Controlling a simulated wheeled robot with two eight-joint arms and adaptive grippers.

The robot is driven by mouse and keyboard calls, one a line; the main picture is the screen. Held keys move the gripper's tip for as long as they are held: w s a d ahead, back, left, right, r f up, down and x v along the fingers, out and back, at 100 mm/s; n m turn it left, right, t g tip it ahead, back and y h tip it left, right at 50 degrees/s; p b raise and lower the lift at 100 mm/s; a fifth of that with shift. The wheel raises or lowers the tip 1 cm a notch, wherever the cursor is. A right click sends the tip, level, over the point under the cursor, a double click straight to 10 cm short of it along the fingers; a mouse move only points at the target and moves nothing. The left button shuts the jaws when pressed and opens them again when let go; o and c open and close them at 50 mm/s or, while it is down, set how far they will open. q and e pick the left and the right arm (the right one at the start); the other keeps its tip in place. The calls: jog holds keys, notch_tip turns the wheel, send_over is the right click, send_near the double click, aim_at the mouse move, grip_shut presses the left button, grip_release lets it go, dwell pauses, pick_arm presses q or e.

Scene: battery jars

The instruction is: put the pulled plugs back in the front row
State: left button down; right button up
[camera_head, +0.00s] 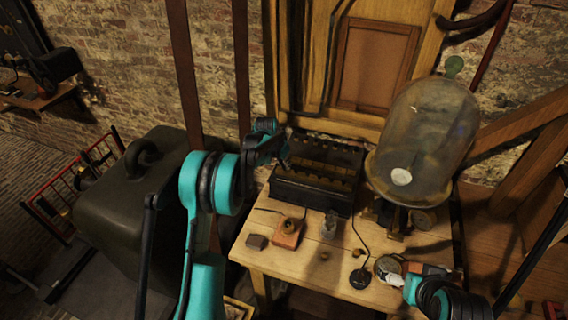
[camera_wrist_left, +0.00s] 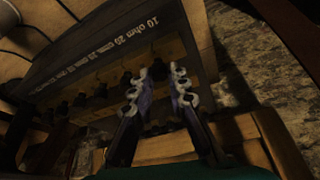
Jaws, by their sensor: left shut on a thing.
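The black resistance box (camera_head: 310,196) stands at the back of the table, with rows of brass blocks and dark plugs on top. In the left wrist view its top (camera_wrist_left: 165,42) carries white ohm labels, with a row of dark plugs (camera_wrist_left: 80,98) below them. My left gripper (camera_head: 284,163) is over the box's left end; its fingers (camera_wrist_left: 157,90) show at that row in the wrist view. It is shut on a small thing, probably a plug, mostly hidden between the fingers. A small brass piece (camera_head: 358,252), perhaps a plug, lies on the table. My right arm is at lower right; its fingertips are unclear.
A glass bell jar (camera_head: 425,130) stands right of the box. A wooden block with a brass knob (camera_head: 287,233), a dark block (camera_head: 256,241), a small glass bottle (camera_head: 330,224) and a black round piece with a cable (camera_head: 360,279) occupy the table front (camera_head: 300,262).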

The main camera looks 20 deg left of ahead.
pick_arm(q)
jog(key=c, duration=1.4)
grip_release()
jog(key=shift+f, duration=0.1)
jog(key=v, duration=1.2)
jog(key=s+d+r+b, duration=0.2)
jog(key=s+d+r, duration=0.15)
jog(key=s, duration=0.45)
jog(key=s+d+f+n+t+b, duration=0.1)
jog(key=s+f, duration=0.1)
jog(key=s, duration=0.7)
jog(key=s+d+f+n+t+y+b, duration=0.1)
jog(key=s+d+f+b, duration=0.1)
jog(key=s, duration=0.7)
jog(key=s+d+f+n+b, duration=0.1)
jog(key=s+f, duration=0.1)
jog(key=s, duration=0.7)
jog(key=shift+s+d+f+t, duration=0.2)
jog(key=shift+s+f+t, duration=0.15)
jog(key=shift+f+t, duration=0.05)
